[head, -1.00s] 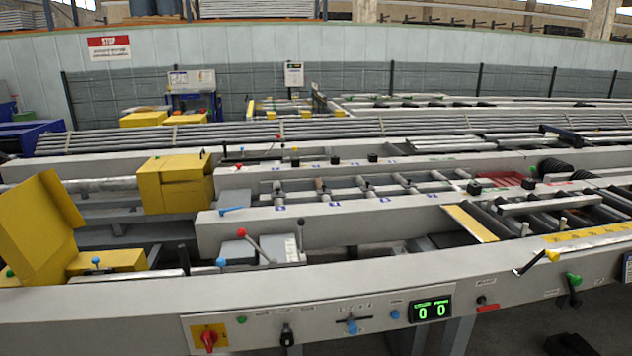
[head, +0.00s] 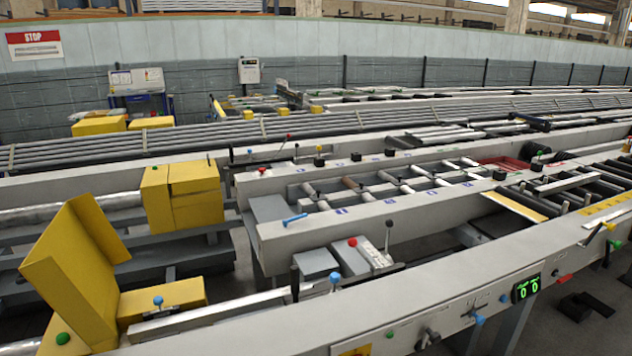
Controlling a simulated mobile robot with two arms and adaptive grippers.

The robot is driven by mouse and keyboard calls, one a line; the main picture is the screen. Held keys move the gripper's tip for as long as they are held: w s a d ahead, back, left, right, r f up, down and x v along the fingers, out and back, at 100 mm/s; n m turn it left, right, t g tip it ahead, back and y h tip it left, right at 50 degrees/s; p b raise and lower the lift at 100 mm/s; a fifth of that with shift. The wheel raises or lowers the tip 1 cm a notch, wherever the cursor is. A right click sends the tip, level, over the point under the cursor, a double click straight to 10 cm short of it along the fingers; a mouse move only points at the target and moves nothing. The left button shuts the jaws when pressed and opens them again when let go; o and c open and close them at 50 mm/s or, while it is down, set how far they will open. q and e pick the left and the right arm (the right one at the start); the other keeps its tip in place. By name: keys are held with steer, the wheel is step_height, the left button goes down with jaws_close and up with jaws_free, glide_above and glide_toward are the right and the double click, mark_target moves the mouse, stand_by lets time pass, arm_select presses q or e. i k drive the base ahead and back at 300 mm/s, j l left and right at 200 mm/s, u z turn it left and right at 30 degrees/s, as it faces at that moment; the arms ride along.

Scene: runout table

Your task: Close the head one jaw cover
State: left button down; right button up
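A yellow jaw cover (head: 75,270) stands open at the lower left of the head view, its hinged lid tilted up and back. Its yellow lower box (head: 162,301) lies to the right of the lid, with a blue knob (head: 158,301) on top and a green knob (head: 63,339) at the front. A second yellow cover (head: 183,195) further back is shut over its rail. I see no label telling which cover belongs to head one. Neither of my grippers is in view.
A long grey front beam (head: 420,300) with levers and a green display (head: 526,288) runs across the foreground. A red-knobbed lever block (head: 352,258) and a blue-knobbed lever (head: 335,284) stand right of the open cover. Bars and rollers fill the background.

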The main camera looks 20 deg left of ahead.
mark_target(70, 266)
steer(key=k+j, duration=0.15)
steer(key=j, duration=0.35)
steer(key=k+j+u, duration=0.1)
steer(key=j, duration=0.4)
steer(key=k+j, duration=0.15)
steer(key=j, duration=0.4)
steer(key=k+j+u, duration=0.1)
steer(key=j, duration=0.4)
steer(key=k+j, duration=0.1)
steer(key=j, duration=0.4)
steer(key=k+j+u, duration=0.1)
steer(key=j, duration=0.45)
steer(key=k+j, duration=0.15)
steer(key=k+l+z, duration=0.1)
steer(key=k, duration=0.05)
